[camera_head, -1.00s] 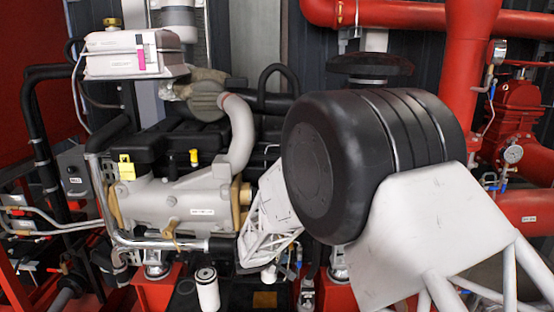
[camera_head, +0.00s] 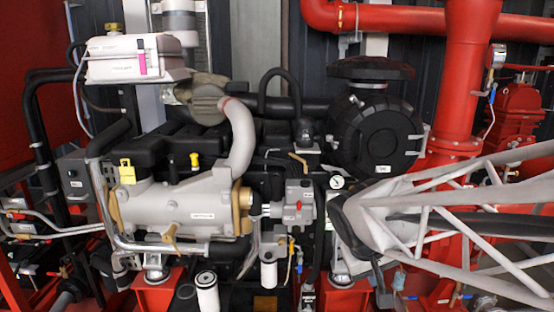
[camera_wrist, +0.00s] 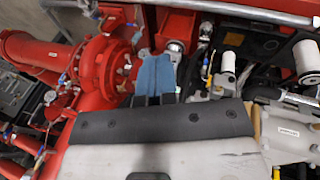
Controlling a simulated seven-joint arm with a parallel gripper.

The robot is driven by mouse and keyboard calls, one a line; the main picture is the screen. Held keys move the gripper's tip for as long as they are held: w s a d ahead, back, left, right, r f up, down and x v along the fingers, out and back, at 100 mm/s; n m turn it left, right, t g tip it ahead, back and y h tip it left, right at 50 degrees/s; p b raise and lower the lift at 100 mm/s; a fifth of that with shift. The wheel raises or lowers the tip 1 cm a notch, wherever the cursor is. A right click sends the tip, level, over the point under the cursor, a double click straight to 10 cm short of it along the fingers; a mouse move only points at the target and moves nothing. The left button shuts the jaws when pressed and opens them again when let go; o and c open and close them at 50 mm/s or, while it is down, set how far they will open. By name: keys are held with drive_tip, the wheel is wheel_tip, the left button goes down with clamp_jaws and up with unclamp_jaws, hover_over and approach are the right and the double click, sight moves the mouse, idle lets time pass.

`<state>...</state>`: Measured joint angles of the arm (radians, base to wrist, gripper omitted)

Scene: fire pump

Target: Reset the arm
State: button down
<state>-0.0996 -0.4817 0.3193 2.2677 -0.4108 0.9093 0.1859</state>
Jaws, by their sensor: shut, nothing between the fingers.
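My gripper (camera_wrist: 155,76) shows in the wrist view with its blue fingertips together and nothing between them. It points towards the red pump and pipework and appears clear of them, though the exact gap cannot be judged. In the head view my arm's white lattice link (camera_head: 455,220) crosses the lower right, in front of the red pipes. I cannot clearly make out the gripper in the head view.
The grey engine (camera_head: 185,205) fills the left and middle. A round black housing (camera_head: 375,135) stands behind my arm. Red pipes (camera_head: 465,80) rise at the right. A white filter (camera_head: 207,290) stands low in front.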

drive_tip(key=s+r+m+y, duration=0.1)
drive_tip(key=s+y, duration=0.2)
drive_tip(key=s, duration=1)
drive_tip(key=shift+s+a+r+m+y, duration=0.3)
drive_tip(key=shift+a+m, duration=0.1)
drive_tip(key=shift+a, duration=0.05)
idle(0.9)
